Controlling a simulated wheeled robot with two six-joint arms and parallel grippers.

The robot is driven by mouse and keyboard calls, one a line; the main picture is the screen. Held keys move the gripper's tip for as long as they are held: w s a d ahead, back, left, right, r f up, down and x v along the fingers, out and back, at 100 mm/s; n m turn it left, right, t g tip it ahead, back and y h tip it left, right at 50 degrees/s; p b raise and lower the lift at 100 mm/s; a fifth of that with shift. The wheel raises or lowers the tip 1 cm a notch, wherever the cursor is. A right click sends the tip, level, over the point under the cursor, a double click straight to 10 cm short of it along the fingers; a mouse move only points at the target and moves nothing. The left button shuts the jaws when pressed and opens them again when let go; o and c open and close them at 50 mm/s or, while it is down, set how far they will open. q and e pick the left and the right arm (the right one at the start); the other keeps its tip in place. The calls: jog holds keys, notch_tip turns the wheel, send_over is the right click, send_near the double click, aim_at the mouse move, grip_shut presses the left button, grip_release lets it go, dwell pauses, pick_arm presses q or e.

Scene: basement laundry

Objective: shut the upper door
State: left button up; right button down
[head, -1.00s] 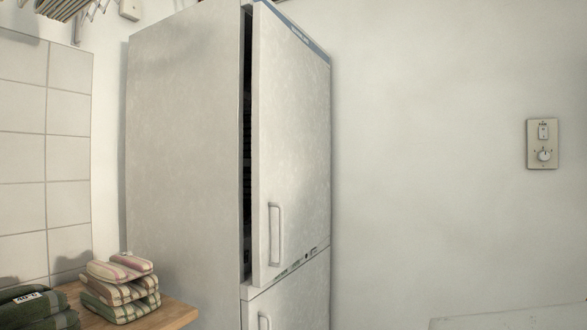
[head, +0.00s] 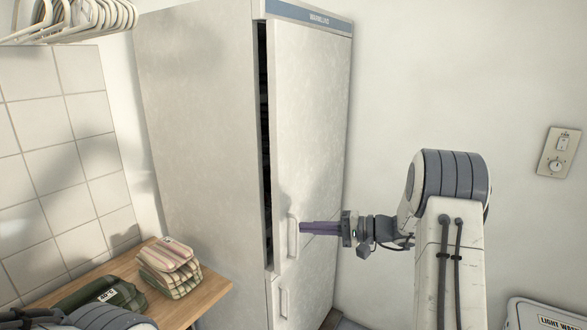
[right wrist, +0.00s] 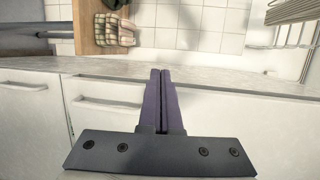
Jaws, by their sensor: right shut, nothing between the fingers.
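The upper door (head: 311,130) of the tall white fridge stands slightly ajar. A dark gap runs down its left edge. Its upright handle (head: 292,236) is low on that edge; the handle also shows in the right wrist view (right wrist: 112,103). My right gripper (head: 303,227) is shut and empty, its purple fingers pointing left across the door front just right of the handle. In the right wrist view its fingertips (right wrist: 160,73) lie above the handle, near the door's edge. I cannot tell whether they touch the door. My left gripper is not in view; only part of that arm shows bottom left.
The lower door (head: 305,287) looks closed. A wooden shelf (head: 210,292) with folded striped towels (head: 168,268) and dark green towels (head: 100,293) stands left of the fridge. White hangers (head: 90,17) hang top left. A labelled bin (head: 535,315) is bottom right.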

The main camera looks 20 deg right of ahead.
jog(key=w+d+r+m+t+h+p, duration=0.15)
jog(key=d+r+t, duration=0.25)
jog(key=d, duration=0.5)
jog(key=p, duration=0.6)
send_near(284, 192)
jog(key=x, duration=0.5)
jog(key=shift+w+a+r, duration=0.1)
jog(key=shift+w+r, duration=0.1)
jog(key=shift+w, duration=0.05)
jog(key=shift+w+a+f, duration=0.15)
jog(key=shift+w+a, duration=0.3)
jog(key=shift+w, duration=0.05)
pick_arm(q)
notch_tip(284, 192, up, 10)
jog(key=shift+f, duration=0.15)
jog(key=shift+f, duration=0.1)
